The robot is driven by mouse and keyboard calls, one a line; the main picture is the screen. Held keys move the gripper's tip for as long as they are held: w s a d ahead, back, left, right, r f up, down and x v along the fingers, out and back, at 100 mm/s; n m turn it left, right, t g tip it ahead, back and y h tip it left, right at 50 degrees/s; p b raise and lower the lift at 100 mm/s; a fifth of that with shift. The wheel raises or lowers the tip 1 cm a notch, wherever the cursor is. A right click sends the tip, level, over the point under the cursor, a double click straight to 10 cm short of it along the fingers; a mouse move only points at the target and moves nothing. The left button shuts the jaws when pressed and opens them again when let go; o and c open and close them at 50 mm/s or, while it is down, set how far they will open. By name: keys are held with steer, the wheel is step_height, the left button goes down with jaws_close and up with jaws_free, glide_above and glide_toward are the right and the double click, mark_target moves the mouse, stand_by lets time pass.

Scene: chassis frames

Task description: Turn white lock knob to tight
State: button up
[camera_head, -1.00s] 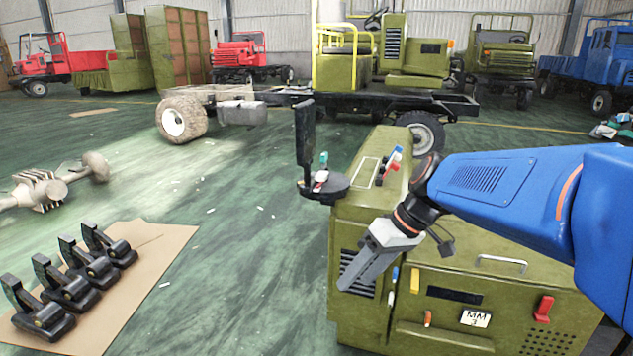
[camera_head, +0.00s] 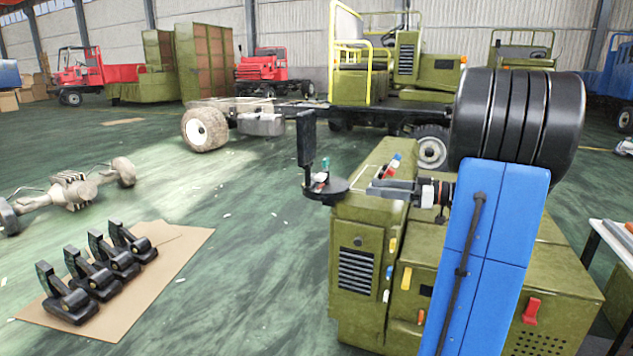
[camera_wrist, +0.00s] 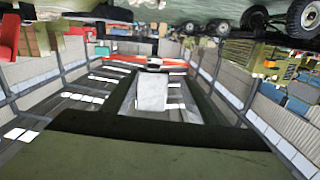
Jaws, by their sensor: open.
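My gripper (camera_head: 380,188) is grey and points left over the green machine cabinet (camera_head: 362,222), just right of a round black plate (camera_head: 326,190). It holds nothing that I can see. A small white-and-red piece (camera_head: 321,179) and a teal piece stand on that plate. A small white piece (camera_head: 386,296) sits low on the cabinet's edge, below a blue one and a yellow one (camera_head: 393,244). I cannot tell which white piece is the lock knob. The wrist view is tilted and shows a pale block (camera_wrist: 152,92) inside a dark frame, which I cannot identify.
A black upright panel (camera_head: 305,138) rises beside the plate. A blue and white lever (camera_head: 396,162) stands on the cabinet top behind my gripper. Black pedals (camera_head: 100,260) lie on cardboard at left; open floor lies between.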

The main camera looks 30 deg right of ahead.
mark_target(325, 177)
steer(key=shift+t, duration=0.4)
steer(key=x, duration=1.1)
steer(key=d+x, duration=0.1)
steer(key=x, duration=0.4)
steer(key=shift+w+a, duration=0.15)
steer(key=shift+w, duration=0.4)
steer(key=c, duration=1.1)
